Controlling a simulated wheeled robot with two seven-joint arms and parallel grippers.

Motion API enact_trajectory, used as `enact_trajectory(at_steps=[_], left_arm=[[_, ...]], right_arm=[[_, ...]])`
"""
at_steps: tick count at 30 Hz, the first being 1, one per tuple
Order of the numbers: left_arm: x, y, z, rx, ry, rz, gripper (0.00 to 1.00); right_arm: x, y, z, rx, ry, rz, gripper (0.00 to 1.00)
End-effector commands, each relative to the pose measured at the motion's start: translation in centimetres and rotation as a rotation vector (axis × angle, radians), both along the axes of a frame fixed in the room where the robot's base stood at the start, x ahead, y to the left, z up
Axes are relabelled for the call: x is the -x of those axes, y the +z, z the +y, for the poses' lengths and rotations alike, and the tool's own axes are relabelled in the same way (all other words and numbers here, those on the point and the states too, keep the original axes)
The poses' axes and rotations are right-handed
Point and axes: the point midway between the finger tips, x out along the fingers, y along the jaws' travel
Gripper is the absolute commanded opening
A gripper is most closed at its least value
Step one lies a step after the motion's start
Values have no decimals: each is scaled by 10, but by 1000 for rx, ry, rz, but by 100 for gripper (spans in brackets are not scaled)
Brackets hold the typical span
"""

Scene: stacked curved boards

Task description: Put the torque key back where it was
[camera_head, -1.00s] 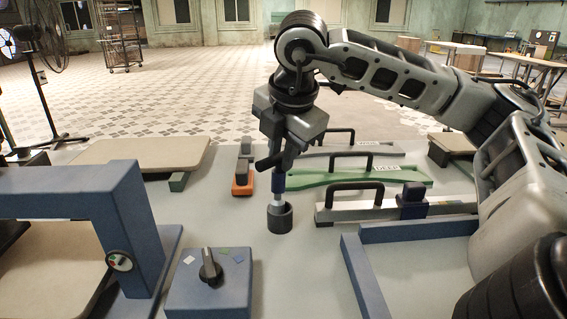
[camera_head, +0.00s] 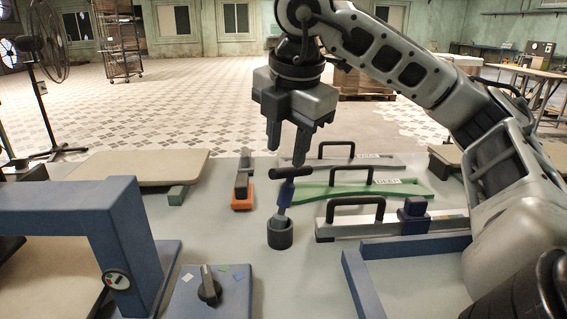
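The torque key (camera_head: 286,193) has a black T-handle and a blue shaft. It stands in the dark grey cup (camera_head: 280,235) on the table, leaning slightly to the right at the top. My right gripper (camera_head: 287,155) is just above the T-handle. Its two fingers are apart with nothing between them. The key's lower tip is hidden inside the cup. My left gripper is not in view.
A blue box with a black knob (camera_head: 209,289) stands front left of the cup, beside a blue press frame (camera_head: 120,215). Handled templates, one green (camera_head: 335,188), lie to the right. An orange-based block (camera_head: 243,197) is behind the cup. A blue frame (camera_head: 362,285) is at front right.

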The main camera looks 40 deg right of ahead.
Motion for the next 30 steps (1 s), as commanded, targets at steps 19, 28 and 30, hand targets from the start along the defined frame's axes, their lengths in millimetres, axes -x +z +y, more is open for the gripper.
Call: enact_trajectory(at_steps=[19,28,30], left_arm=[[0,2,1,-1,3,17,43],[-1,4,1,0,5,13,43],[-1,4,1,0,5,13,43]], right_arm=[[9,36,4,-1,-2,-5,38],[8,36,3,-1,-3,-6,38],[8,36,3,-1,-3,-6,38]])
